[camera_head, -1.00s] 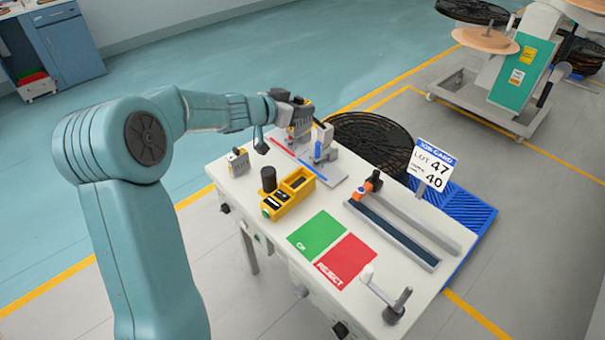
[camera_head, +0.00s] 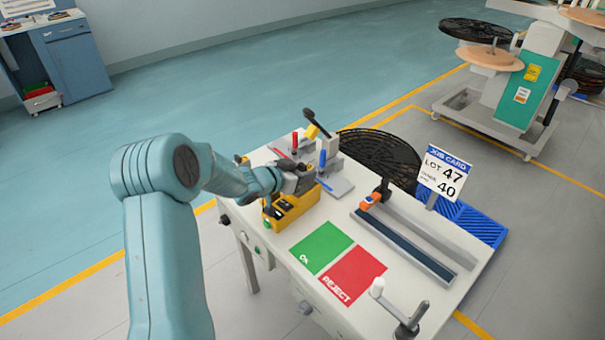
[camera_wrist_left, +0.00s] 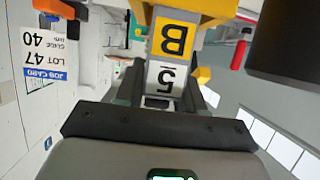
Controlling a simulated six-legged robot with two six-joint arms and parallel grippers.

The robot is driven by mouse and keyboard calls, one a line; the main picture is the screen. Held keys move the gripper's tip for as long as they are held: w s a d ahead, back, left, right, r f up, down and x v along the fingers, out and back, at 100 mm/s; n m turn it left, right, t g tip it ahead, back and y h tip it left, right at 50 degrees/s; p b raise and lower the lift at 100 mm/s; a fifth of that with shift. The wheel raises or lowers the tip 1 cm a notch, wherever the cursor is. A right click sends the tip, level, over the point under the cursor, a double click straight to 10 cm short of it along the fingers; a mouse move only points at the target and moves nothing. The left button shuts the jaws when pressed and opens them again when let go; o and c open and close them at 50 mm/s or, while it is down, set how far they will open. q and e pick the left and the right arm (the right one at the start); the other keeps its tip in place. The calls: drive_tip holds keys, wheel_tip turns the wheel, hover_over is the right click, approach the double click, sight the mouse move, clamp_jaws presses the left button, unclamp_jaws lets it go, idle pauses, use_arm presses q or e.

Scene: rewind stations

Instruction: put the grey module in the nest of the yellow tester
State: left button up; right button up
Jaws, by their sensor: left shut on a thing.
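The yellow tester (camera_head: 287,215) stands on the white bench in the head view. My left gripper (camera_head: 297,182) is above its back part and hides much of it, including the nest. In the left wrist view the jaws are shut on the grey module (camera_wrist_left: 162,78), which shows a white label with a "5" and a yellow one with a "B". A yellow part of the tester (camera_wrist_left: 205,6) shows at the top edge of that view. Whether the module touches the nest I cannot tell. My right gripper is not in view.
A fixture with a red handle (camera_head: 295,141) and a blue handle (camera_head: 322,160) stands behind the gripper. The green OK pad (camera_head: 320,247) and red REJECT pad (camera_head: 352,275) lie flat in front. A job card (camera_head: 442,172) and a long rail (camera_head: 405,243) are at the right.

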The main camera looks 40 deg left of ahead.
use_arm(q)
drive_tip(key=shift+f, duration=0.2)
drive_tip(key=o, duration=1.1)
drive_tip(key=shift+o, duration=0.2)
drive_tip(key=shift+s+r, duration=0.15)
drive_tip(key=shift+r, duration=0.2)
drive_tip(key=v, duration=1.1)
drive_tip(key=shift+s, duration=0.3)
drive_tip(key=shift+r, duration=0.1)
